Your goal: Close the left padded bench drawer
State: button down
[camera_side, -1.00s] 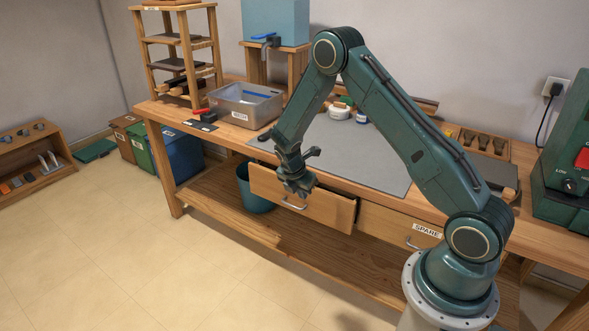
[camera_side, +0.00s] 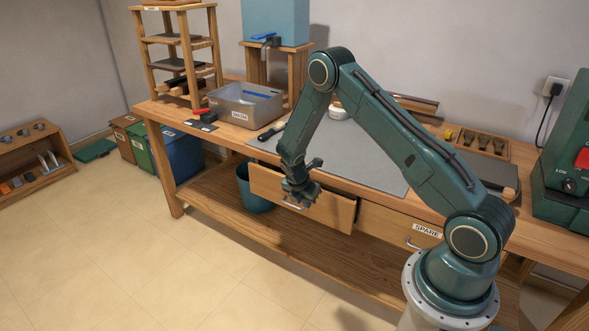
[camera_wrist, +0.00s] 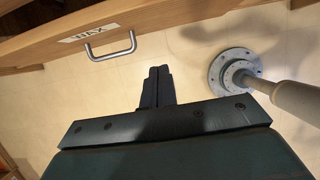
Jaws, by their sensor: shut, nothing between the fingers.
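The left drawer (camera_side: 334,209) of the bench is pulled out partway, its front standing proud of the bench. In the wrist view its wooden front (camera_wrist: 190,27) carries a WAX label (camera_wrist: 88,33) and a metal handle (camera_wrist: 110,48). A grey pad (camera_side: 370,172) lies on the bench top above. My gripper (camera_side: 300,203) is in front of the drawer near its handle and hides part of the front. In the wrist view my gripper (camera_wrist: 158,72) is shut and empty, its tips a little apart from the handle in the picture; contact with the drawer cannot be told.
The right drawer (camera_side: 389,225), labelled SPARE, is beside it and looks closed. A teal bin (camera_side: 256,193) stands under the bench at left. A metal tray (camera_side: 246,106) and a rack (camera_side: 180,49) stand on the bench's left end. Floor (camera_side: 215,270) in front is clear.

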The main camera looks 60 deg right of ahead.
jog(key=d+f, duration=0.4)
jog(key=d, duration=0.1)
jog(key=shift+d, duration=0.35)
dwell(0.3)
jog(key=shift+d, duration=2.6)
